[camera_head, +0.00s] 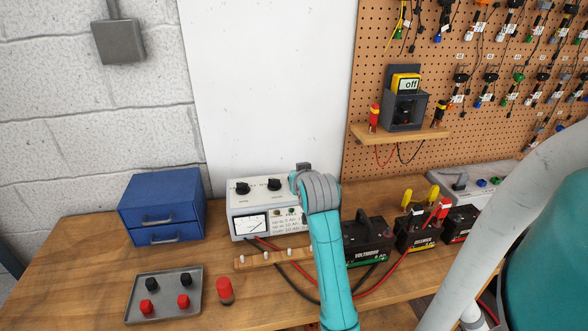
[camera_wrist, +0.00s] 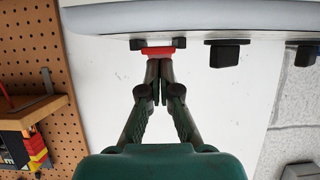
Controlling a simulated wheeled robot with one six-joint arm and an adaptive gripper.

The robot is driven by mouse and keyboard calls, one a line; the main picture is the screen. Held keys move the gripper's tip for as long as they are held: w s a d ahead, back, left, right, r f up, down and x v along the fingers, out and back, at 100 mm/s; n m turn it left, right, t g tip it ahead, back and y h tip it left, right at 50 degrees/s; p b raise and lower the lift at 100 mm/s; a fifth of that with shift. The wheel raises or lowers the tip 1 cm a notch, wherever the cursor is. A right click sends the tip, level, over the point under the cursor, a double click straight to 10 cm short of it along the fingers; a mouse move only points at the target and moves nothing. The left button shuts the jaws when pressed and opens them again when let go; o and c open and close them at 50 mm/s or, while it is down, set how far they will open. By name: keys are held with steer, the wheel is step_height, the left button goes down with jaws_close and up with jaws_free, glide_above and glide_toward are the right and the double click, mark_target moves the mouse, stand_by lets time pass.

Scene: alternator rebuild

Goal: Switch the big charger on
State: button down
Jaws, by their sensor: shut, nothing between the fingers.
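The big charger (camera_head: 248,222) is a pale grey box with a meter, two black knobs and printed text on its front. It stands on the bench against the wall, and my arm covers its right end in the head view. The charger's edge (camera_wrist: 235,15) runs along the top of the wrist view, with a red switch (camera_wrist: 160,52) and black knobs (camera_wrist: 226,53) projecting from it. My gripper (camera_wrist: 158,68) is shut and empty, its fingertips at the red switch. I cannot tell whether they touch it, or which way the switch is set. The head view hides the fingers and switch.
A blue drawer box (camera_head: 162,205) stands left of the charger. A grey tray (camera_head: 185,307) with red and black caps lies in front. Batteries (camera_head: 367,240) with cables stand to the right. A shelf (camera_head: 400,133) holding a meter reading "off" juts from the pegboard.

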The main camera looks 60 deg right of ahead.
stand_by(0.3)
steer(key=shift+w+d+f, duration=0.1)
steer(key=shift+d+f, duration=0.05)
steer(key=shift+f, duration=0.15)
